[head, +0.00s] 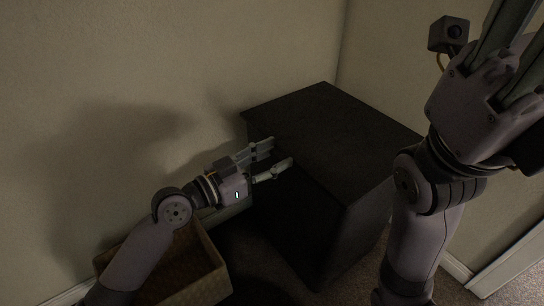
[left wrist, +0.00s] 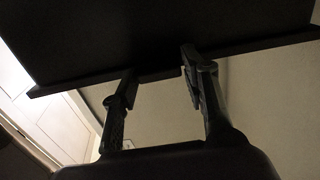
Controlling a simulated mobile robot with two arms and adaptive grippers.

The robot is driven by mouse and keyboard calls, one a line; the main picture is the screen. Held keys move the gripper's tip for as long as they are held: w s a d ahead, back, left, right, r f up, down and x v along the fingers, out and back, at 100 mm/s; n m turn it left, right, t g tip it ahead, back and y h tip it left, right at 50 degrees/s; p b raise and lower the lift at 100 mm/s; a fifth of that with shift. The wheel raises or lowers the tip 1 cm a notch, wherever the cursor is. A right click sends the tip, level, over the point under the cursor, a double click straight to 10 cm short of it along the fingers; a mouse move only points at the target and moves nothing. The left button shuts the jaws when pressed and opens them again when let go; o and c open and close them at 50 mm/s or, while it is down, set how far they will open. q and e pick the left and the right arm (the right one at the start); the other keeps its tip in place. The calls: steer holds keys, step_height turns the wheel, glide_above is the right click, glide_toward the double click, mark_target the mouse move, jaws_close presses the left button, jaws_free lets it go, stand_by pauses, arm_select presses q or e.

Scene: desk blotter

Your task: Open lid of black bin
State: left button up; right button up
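The black bin (head: 330,145) is a large dark box standing on the floor against the wall, and its flat top lies level and looks closed. My left gripper (head: 280,152) is open and empty at the left edge of the bin's top, fingers pointing right. In the left wrist view the two fingers (left wrist: 158,80) are spread apart. The bin's dark underside and lid edge (left wrist: 250,46) cross the top of that view, just beyond the fingertips. I cannot tell whether they touch it. My right gripper (head: 522,42) is raised at the upper right, fingers apart, tips partly cut off.
A brown woven basket (head: 190,275) stands left of the bin, beneath my left arm. Beige walls (head: 120,60) meet in a corner behind the bin. Carpet (head: 360,280) shows in front, with a white baseboard (head: 510,270) at the right.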

arm_select(q)
jaws_close()
stand_by(0.3)
